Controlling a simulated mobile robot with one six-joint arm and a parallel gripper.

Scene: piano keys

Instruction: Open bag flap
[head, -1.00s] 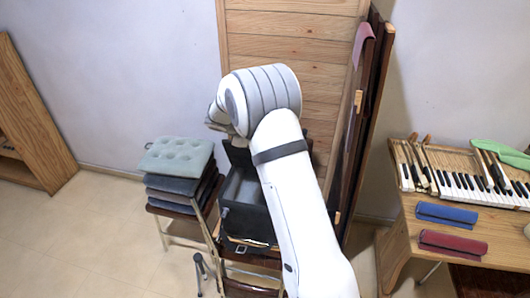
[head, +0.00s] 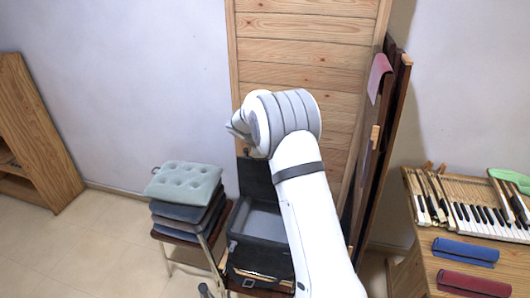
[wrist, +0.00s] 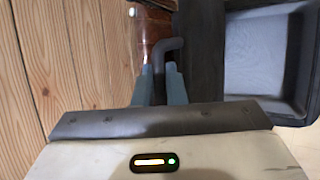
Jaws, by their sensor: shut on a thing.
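The black bag (head: 262,248) sits on a chair in the head view, with its grey-lined inside (head: 262,220) showing. Its dark flap (head: 254,176) stands raised behind the opening, near the wooden panel. The wrist view also shows the flap (wrist: 198,65) and the open inside of the bag (wrist: 262,55) to its right. My gripper (wrist: 160,76) has its blue fingers shut on a dark curved handle (wrist: 170,46) beside the flap. In the head view my arm hides the bag's right side, and the fingers and handle cannot be made out.
A stack of cushions (head: 185,182) lies on a chair left of the bag. A tall wooden panel (head: 300,60) stands close behind. At right, a wooden table (head: 425,270) holds piano keys (head: 480,214), a blue roll (head: 465,251) and a red roll (head: 474,284). Open floor lies at left.

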